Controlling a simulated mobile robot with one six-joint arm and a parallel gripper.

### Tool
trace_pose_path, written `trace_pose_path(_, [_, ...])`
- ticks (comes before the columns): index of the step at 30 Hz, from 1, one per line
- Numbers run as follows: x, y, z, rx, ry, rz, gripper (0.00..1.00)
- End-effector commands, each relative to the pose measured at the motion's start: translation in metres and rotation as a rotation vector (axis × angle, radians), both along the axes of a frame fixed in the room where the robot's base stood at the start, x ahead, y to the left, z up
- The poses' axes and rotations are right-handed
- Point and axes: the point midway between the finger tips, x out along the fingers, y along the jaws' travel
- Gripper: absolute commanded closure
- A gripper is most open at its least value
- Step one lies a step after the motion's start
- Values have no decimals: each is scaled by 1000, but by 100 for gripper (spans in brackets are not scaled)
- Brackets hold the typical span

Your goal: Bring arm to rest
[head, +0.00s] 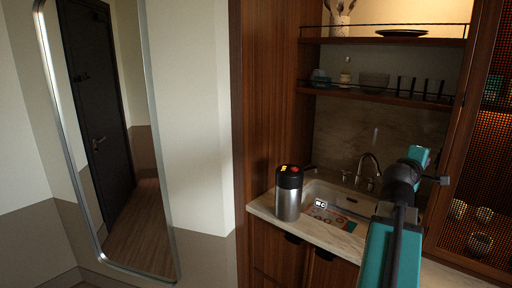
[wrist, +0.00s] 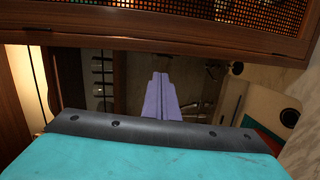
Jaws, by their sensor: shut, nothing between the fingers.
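My gripper (wrist: 160,76) shows in the wrist view as two pale purple fingers side by side with no gap between them. It is shut and empty. My teal and dark arm (head: 396,235) rises at the right of the head view, in front of the counter and sink area. The gripper's fingers cannot be made out in the head view. A teal part of my arm fills the bottom of the wrist view.
A steel and black flask (head: 289,194) stands on the counter (head: 262,208), left of the sink (head: 328,190). A faucet (head: 368,164) is behind the sink. Shelves (head: 385,98) hang above. A mesh-fronted cabinet (head: 485,150) is close on the right. A mirror (head: 135,225) is at left.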

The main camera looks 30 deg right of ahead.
Motion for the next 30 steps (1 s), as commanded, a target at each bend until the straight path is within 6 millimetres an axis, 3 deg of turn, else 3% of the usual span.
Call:
trace_pose_path(8, [84,43,-89,206,-83,87,100])
trace_pose_path(14, [141,90,-157,373,-130,134,100])
trace_pose_path(21, [197,160,-238,574,-158,167,100])
trace_pose_path(30, [244,265,-335,821,-151,170,100])
